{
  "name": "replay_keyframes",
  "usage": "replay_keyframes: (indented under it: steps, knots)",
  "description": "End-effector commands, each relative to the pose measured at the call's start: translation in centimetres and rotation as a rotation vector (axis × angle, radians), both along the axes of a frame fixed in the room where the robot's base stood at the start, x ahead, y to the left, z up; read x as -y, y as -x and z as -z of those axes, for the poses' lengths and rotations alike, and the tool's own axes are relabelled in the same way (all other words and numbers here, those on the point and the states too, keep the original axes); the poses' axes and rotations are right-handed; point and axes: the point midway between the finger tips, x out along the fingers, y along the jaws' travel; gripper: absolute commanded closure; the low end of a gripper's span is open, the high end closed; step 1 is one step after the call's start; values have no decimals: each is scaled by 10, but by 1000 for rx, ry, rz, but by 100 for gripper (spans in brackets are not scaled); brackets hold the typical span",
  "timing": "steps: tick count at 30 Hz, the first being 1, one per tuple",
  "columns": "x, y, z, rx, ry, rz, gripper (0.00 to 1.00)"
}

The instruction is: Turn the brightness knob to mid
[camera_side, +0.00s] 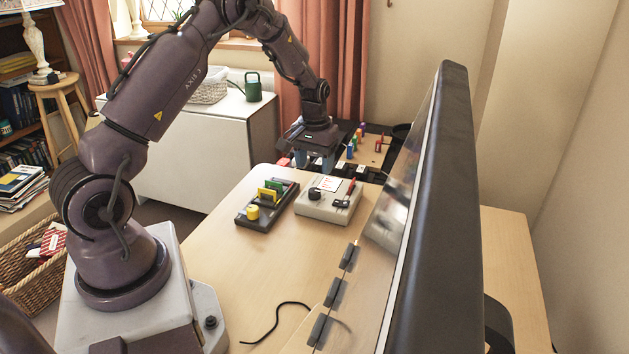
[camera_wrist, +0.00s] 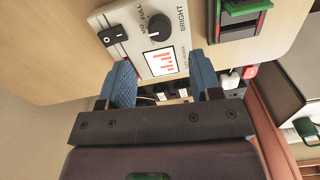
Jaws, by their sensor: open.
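The brightness knob (camera_wrist: 159,26) is black and round on a pale control box (camera_wrist: 100,18), with BRIGHT and FULL printed beside it. Its exact setting is too small to read. In the side view the knob (camera_side: 315,193) is on the near left of the box (camera_side: 322,213). My gripper (camera_side: 314,162) is open and empty above and behind the box, apart from the knob. In the wrist view its blue fingers (camera_wrist: 160,60) frame the display end.
A dark tray (camera_side: 245,221) with yellow and green pieces stands left of the box. A large monitor (camera_side: 447,200) rises on the right. Colored items stand on a board (camera_side: 368,152) behind. The front desk has free room besides a black cable (camera_side: 277,318).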

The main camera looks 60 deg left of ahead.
Motion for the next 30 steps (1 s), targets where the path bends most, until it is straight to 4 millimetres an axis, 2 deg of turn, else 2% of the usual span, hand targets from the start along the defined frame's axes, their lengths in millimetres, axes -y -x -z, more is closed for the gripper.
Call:
replay_keyframes:
  steps: [3, 9, 15, 22, 24, 27, 30]
  knots:
    - [0, -1, -25, 2, -2, 2, 42]
    - [1, 0, -50, 1, -1, 2, 42]
    - [1, 0, -56, -1, 1, 1, 42]
    - [0, 0, -56, -2, -1, 5, 42]
    - [2, 6, -51, -20, 5, 9, 42]
    - [14, 23, -48, -53, 24, 24, 42]
    - [37, 38, -70, -45, 32, 67, 42]
